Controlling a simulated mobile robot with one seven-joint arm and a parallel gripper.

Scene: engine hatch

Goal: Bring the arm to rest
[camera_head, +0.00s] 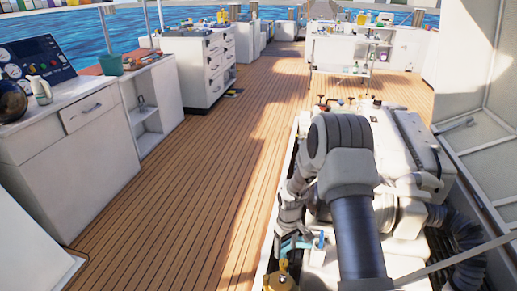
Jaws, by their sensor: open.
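My arm (358,225) rises from the bottom edge as a dark tube and bends at a thick grey joint with dark bands (340,137). It stands over the open engine hatch.
The engine (400,215) with hoses fills the hatch around my arm. A blue-handled part (297,243) and a brass-coloured part (281,281) lie at its left. A raised panel (485,100) stands right. White cabinets (85,125) line the left. The plank deck (190,195) between is clear.

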